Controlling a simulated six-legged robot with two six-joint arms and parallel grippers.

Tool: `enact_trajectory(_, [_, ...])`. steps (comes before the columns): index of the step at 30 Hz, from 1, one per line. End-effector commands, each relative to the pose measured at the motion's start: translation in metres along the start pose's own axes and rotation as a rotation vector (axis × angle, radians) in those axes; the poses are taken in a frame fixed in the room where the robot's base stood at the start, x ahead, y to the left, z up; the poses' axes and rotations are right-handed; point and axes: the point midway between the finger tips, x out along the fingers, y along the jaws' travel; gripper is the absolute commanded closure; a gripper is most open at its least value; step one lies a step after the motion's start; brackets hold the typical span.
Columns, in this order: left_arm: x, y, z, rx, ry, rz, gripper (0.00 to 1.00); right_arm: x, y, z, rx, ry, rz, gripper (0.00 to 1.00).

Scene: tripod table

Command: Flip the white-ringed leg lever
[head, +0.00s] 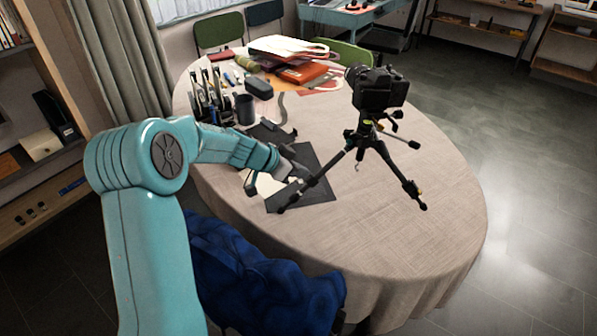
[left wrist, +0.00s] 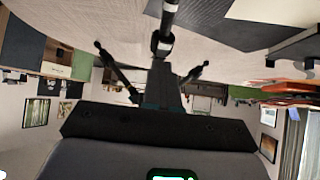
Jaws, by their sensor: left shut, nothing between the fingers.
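A black tripod (head: 364,140) with a camera (head: 379,88) on top stands upright on the round table. Its legs are spread, one toward the left front and one toward the right. My left gripper (head: 294,176) is shut and empty, just left of the left front leg (head: 318,178); I cannot tell whether it touches. The left wrist view is upside down and shows a near leg (left wrist: 167,20) with a dark collar (left wrist: 160,45) bearing a small pale mark. My right gripper is not in view.
A dark mat (head: 312,190) lies under the gripper and left leg. The table's right and front (head: 420,230) are clear.

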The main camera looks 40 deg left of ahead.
Motion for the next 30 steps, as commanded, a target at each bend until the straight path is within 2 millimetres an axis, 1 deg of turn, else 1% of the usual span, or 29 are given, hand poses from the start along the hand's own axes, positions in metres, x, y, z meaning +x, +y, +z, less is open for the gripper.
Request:
enact_trajectory(7, [0.0005, 0.0000, -0.0015, 0.000, 0.001, 0.000, 1.00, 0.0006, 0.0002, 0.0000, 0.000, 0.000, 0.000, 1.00])
enact_trajectory(16, [0.0024, 0.0001, -0.0088, 0.001, 0.000, 0.000, 1.00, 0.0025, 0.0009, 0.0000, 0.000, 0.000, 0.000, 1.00])
enact_trajectory(23, [0.0023, 0.0000, -0.0095, -0.001, 0.000, 0.000, 1.00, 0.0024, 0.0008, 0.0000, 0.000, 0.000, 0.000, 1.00])
enact_trajectory(24, [0.0023, 0.0000, -0.0094, -0.001, 0.000, 0.000, 0.96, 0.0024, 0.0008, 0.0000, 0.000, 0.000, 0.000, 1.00])
enact_trajectory(25, [0.0023, 0.0000, -0.0094, 0.000, 0.000, 0.000, 0.86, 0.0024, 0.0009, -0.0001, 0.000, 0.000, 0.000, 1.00])
enact_trajectory(30, [0.0023, 0.0000, -0.0094, 0.000, 0.000, 0.000, 0.85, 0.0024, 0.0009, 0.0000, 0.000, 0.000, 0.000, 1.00])
